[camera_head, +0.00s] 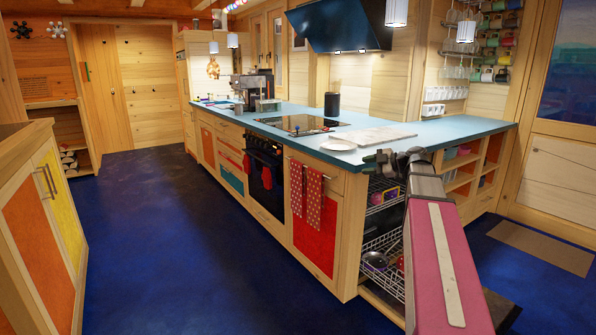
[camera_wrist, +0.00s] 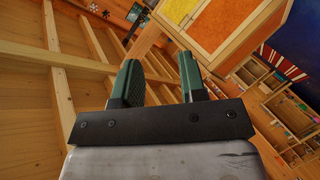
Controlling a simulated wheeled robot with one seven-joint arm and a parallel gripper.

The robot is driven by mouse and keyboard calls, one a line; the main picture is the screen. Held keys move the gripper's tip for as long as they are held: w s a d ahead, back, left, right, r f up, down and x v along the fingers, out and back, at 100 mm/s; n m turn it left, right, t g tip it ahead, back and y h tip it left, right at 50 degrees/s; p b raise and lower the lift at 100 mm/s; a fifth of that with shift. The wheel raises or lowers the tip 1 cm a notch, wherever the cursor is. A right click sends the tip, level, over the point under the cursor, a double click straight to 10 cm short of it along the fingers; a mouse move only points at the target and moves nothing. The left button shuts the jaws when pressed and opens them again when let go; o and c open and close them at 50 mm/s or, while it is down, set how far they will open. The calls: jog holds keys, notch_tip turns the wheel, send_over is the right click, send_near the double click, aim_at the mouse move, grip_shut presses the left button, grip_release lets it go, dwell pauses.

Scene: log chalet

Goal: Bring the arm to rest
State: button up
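My arm reaches up from the bottom right of the head view, close to the near end of the blue counter (camera_head: 455,129). The end of the arm shows as a small dark shape near the counter edge, and its fingers are hard to make out there. In the wrist view my gripper (camera_wrist: 161,78) shows two dark green fingers standing apart with a clear gap. Nothing is between them. The wrist view is tilted.
Wire racks (camera_head: 385,249) fill the open end below. Blue floor (camera_head: 190,260) is clear left of the island. A cabinet (camera_head: 48,230) stands at far left.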

jog(key=s+a+f+m+g+h, duration=0.1)
jog(key=s+a+f+m+h, duration=0.2)
jog(key=f, duration=0.4)
jog(key=s+a+f+m+g+h, duration=0.1)
jog(key=s+f+m+g, duration=0.1)
jog(key=f+m, duration=0.35)
jog(key=s+a+f+m+g+h, duration=0.1)
jog(key=s+a+f+m, duration=0.15)
jog(key=f, duration=0.65)
jog(key=s+f+m+g+h, duration=0.3)
jog(key=s+f+m+h, duration=0.4)
jog(key=s+f+m, duration=0.4)
jog(key=s+f, duration=0.3)
jog(key=f, duration=0.3)
jog(key=shift+s+h, duration=0.3)
jog(key=shift+s, duration=0.05)
jog(key=shift+a, duration=0.1)
